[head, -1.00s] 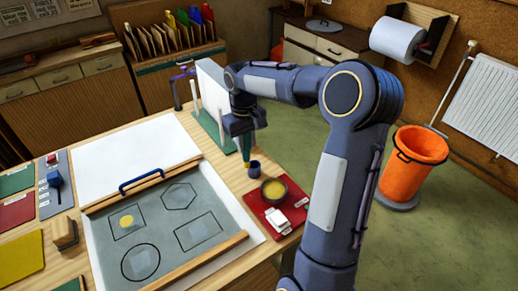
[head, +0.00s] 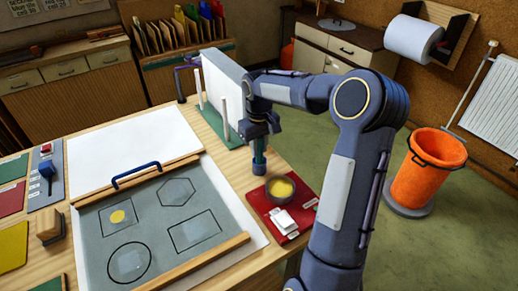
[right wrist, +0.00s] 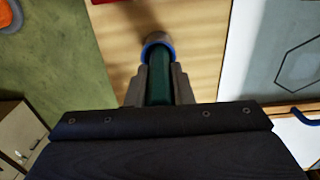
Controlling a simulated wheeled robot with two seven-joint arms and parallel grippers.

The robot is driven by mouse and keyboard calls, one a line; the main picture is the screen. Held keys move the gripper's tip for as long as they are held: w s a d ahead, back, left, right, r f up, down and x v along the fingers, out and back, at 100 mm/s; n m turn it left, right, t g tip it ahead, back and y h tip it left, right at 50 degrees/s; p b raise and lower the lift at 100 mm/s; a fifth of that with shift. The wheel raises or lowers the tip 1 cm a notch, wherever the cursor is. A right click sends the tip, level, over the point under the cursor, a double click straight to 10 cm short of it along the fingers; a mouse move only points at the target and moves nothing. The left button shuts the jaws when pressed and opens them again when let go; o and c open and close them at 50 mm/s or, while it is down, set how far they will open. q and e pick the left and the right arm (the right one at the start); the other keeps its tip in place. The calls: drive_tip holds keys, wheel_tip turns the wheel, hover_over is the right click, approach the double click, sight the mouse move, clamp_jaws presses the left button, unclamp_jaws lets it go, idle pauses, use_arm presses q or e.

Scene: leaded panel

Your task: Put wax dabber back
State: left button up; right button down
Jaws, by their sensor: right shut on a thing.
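The wax dabber has a green handle (head: 259,149), which also shows in the right wrist view (right wrist: 158,84). My right gripper (head: 260,138) is shut on it and holds it about upright over the right part of the table. Its lower end meets the mouth of a small dark blue cup (head: 259,168). In the right wrist view the cup's blue rim (right wrist: 157,42) curves around the far end of the dabber. The dabber's tip is hidden, and how deep it sits I cannot tell. My left gripper is not in view.
A dark pot of yellow wax (head: 280,190) and white pieces (head: 285,222) are on a red mat (head: 306,203) close by. A grey panel (head: 150,235) with outlined shapes lies to the left. A rack with white posts (head: 223,112) stands behind. An orange bin (head: 425,170) is on the floor.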

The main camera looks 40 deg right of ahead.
drive_tip(key=shift+w+d+f, duration=0.15)
drive_tip(key=shift+d+f, duration=0.1)
drive_tip(key=shift+a+f, duration=0.15)
drive_tip(key=c, duration=1.3)
unclamp_jaws()
